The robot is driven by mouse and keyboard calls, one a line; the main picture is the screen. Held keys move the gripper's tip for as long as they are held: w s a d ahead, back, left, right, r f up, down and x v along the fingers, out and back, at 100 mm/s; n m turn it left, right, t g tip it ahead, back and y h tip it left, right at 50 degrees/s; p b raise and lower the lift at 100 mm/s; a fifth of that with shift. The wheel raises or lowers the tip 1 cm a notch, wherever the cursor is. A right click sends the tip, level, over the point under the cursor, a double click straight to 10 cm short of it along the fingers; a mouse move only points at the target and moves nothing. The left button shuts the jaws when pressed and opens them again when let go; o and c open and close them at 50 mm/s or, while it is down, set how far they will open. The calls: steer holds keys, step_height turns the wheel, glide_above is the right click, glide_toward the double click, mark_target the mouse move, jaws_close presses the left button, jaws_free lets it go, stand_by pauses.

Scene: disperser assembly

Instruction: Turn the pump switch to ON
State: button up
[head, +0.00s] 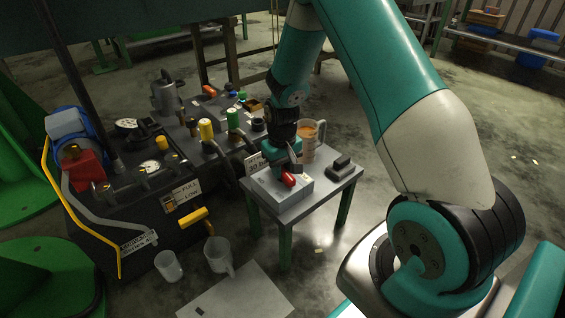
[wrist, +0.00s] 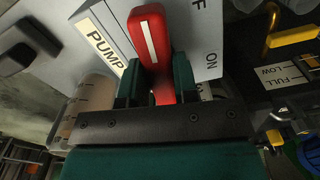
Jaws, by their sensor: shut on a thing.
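The pump switch's red handle (wrist: 148,35) carries a white line and stands on a pale grey box (head: 272,191). The box has a PUMP label (wrist: 105,46) on one side of the handle and an ON mark (wrist: 211,59) on the other. Part of a second mark ending in F shows at the top edge. My gripper (wrist: 156,84) has its two green fingers on either side of the handle, shut on it. The handle's white line points up the wrist picture, not at the ON mark. In the head view my gripper (head: 289,167) is over the box and the red handle (head: 289,180) shows beneath it.
The box sits on a small grey table (head: 305,208) with green legs. A dark block (head: 340,165) and a jug of orange-brown liquid (head: 309,140) stand close by. Left is a dark machine (head: 130,215) with valves and gauges. Two clear cups (head: 218,255) stand in front.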

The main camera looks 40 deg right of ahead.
steer(key=m+p, duration=0.1)
steer(key=p, duration=0.1)
steer(key=m+p, duration=0.2)
steer(key=shift+r+m, duration=0.3)
steer(key=m+p, duration=0.4)
steer(key=shift+m, duration=0.3)
steer(key=m+p, duration=0.3)
steer(key=m, duration=0.1)
steer(key=shift+f, duration=0.15)
steer(key=shift+f+m+p, duration=0.1)
steer(key=shift+m+p, duration=0.75)
steer(key=shift+m, duration=0.95)
steer(key=o, duration=0.9)
